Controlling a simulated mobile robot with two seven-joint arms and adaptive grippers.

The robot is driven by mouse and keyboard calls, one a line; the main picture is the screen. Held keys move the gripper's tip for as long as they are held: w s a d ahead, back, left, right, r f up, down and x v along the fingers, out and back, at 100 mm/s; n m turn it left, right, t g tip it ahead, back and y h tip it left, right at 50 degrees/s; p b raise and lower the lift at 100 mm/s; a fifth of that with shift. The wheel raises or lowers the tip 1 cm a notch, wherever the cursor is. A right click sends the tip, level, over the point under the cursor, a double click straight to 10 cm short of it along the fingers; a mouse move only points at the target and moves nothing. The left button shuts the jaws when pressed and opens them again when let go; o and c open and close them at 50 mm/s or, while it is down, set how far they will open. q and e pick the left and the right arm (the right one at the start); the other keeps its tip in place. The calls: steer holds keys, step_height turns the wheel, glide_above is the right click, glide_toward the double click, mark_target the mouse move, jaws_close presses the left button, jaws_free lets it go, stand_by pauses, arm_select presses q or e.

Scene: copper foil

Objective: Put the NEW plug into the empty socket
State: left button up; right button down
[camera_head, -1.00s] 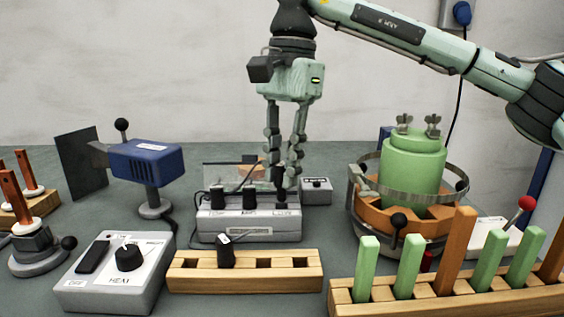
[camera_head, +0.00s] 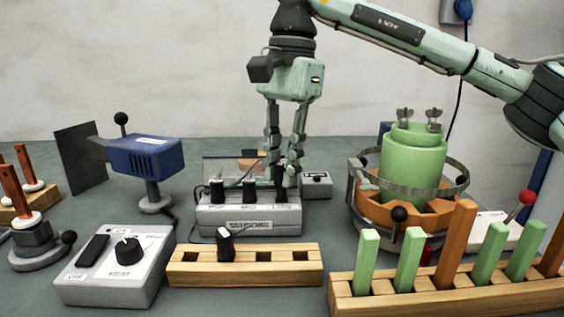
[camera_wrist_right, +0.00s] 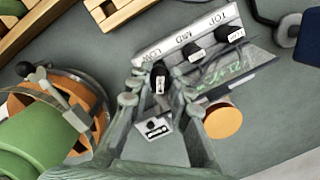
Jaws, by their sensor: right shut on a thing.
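The grey sensor box (camera_head: 250,225) stands mid-table with a row of black plugs along its top. Two plugs, the left one (camera_head: 217,189) and the middle one (camera_head: 249,190), sit in it. My right gripper (camera_head: 283,178) points down at the box's right end, shut on a black plug (camera_head: 281,196). In the right wrist view this plug (camera_wrist_right: 160,76) has a white label, too small to read, and is at the end marked LOW. I cannot tell how deep it sits. Another labelled black plug (camera_head: 225,246) stands in the wooden rack (camera_head: 190,262). My left gripper is out of view.
A grey heat control box (camera_head: 120,270) stands front left, with a blue device (camera_head: 146,157) behind it. A green canister (camera_head: 413,160) in an orange ring stands to the right. A rack of green and orange bars (camera_head: 450,300) fills the front right.

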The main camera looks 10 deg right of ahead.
mark_target(279, 164)
steer(key=shift+f, duration=0.15)
steer(key=shift+f+b, duration=0.6)
steer(key=shift+f, duration=0.15)
stand_by(0.4)
steer(key=c, duration=1)
jaws_free()
steer(key=shift+r+p, duration=0.95)
steer(key=shift+r, duration=0.1)
step_height(279, 164, up, 4)
steer(key=p, duration=0.3)
steer(key=shift+r+p, duration=0.25)
steer(key=shift+p, duration=0.1)
steer(key=shift+r+p, duration=0.5)
steer(key=shift+r, duration=0.65)
